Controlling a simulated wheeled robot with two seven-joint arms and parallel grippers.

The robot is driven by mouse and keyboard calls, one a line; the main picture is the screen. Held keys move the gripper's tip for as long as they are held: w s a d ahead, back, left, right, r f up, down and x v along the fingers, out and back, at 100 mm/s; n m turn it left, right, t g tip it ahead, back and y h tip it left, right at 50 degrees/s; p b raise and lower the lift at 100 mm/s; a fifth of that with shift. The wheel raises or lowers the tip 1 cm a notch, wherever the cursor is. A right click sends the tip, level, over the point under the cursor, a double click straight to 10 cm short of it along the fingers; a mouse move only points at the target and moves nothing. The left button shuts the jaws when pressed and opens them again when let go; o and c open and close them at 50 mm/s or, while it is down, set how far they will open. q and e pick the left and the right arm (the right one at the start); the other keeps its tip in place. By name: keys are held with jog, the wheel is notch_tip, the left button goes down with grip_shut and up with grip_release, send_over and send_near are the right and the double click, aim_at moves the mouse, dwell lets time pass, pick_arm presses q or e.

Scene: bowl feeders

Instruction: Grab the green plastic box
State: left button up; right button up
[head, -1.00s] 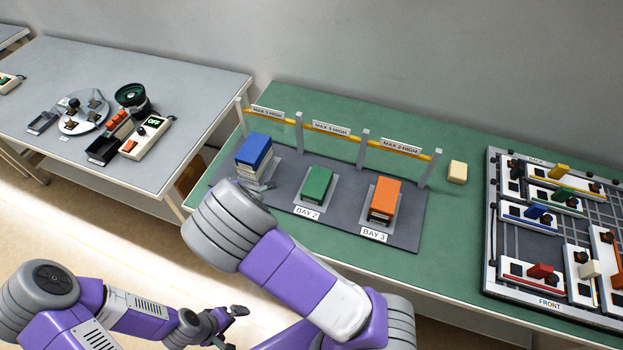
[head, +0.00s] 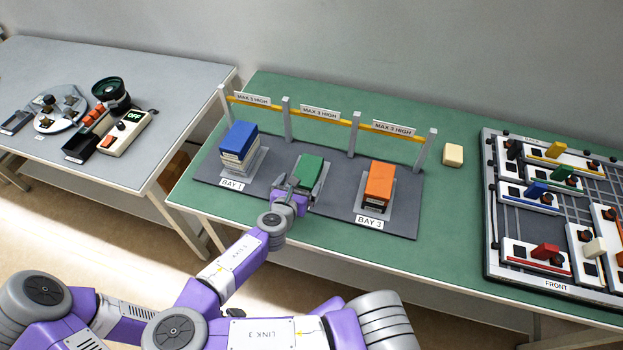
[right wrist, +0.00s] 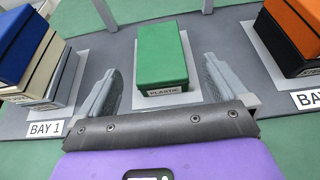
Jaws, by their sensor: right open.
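The green plastic box (head: 309,170) sits on a grey pad in the middle bay of the dark mat. In the right wrist view the green box (right wrist: 162,57) carries a label reading "PLASTIC" on its near face. My right gripper (head: 297,184) is in front of the box at its near side. In the right wrist view my right gripper (right wrist: 158,85) is open, with one finger on each side of the box's near end and visible gaps to it. The middle bay's sign is hidden behind my gripper. My left gripper is not in view.
A stack with a blue box (head: 239,137) on top stands in bay 1, left of the green box. An orange box (head: 379,182) tops a stack in bay 3. A yellow rail (head: 342,122) with posts and height signs runs behind the bays. A cream block (head: 453,155) lies to the right.

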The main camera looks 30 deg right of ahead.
aim_at(307, 171)
jog(key=b+x, duration=0.1)
jog(key=x, duration=0.6)
jog(key=shift+w+d+f+b, duration=0.15)
jog(key=shift+w+b, duration=0.1)
jog(key=shift+b, duration=0.1)
jog(key=c, duration=1.1)
